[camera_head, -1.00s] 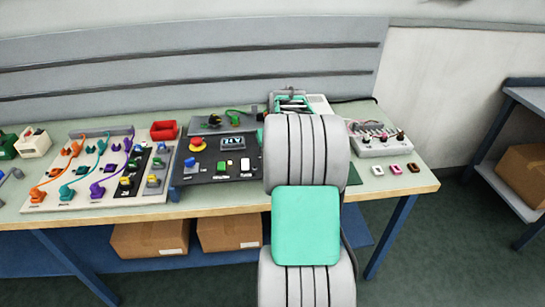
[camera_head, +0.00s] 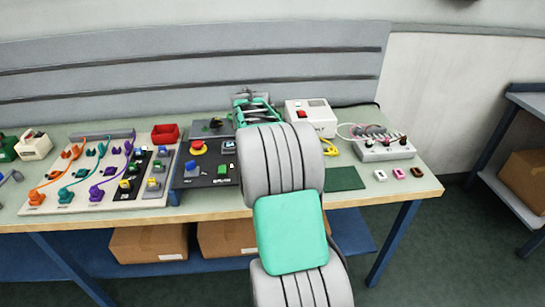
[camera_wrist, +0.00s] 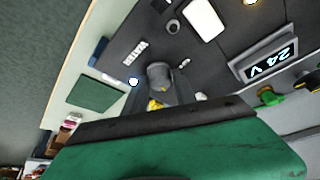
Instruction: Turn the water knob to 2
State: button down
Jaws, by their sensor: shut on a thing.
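In the wrist view my gripper (camera_wrist: 160,88) is low over the dark control panel (camera_wrist: 118,42), with its jaws shut on a small knob. The dark grey jaws hide most of it; a bit of yellow (camera_wrist: 154,104) shows between them. Its pointer and any numbers around it cannot be read. In the head view the same panel (camera_head: 207,181) is on the bench, and my arm covers its right side. My gripper is hidden there behind the arm.
A red button (camera_head: 198,147) stands on the panel. A green mat (camera_head: 346,178) lies right of my arm. A white box (camera_head: 311,117) stands behind.

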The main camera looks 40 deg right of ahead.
dwell(0.5)
jog(key=c, duration=1)
grip_release()
jog(key=v, duration=0.7)
jog(key=shift+a+r+b, duration=0.2)
jog(key=shift+r+b, duration=0.1)
jog(key=shift+r, duration=0.05)
jog(key=s+a+n+t+y, duration=0.1)
jog(key=s+a+n, duration=0.25)
jog(key=a, duration=0.65)
jog(key=s+a+n+y, duration=0.1)
jog(key=s+a+n, duration=0.25)
jog(key=a, duration=0.75)
jog(key=s+a+f+n, duration=0.2)
jog(key=s+a, duration=0.1)
jog(key=a, duration=0.1)
jog(key=s+a+f+n+y, duration=0.1)
jog(key=s+a+n, duration=0.1)
jog(key=s+a, duration=0.1)
jog(key=s+a+f+n+y, duration=0.1)
jog(key=s+a+f+n, duration=0.1)
jog(key=s+a, duration=0.1)
jog(key=shift+s+a+f+n+t, duration=0.1)
jog(key=shift+a+f+n+t, duration=0.05)
jog(key=shift+a, duration=0.25)
jog(key=shift+s+a+f+n+t, duration=0.1)
jog(key=shift+a+f+n+t, duration=0.05)
jog(key=shift+a, duration=0.25)
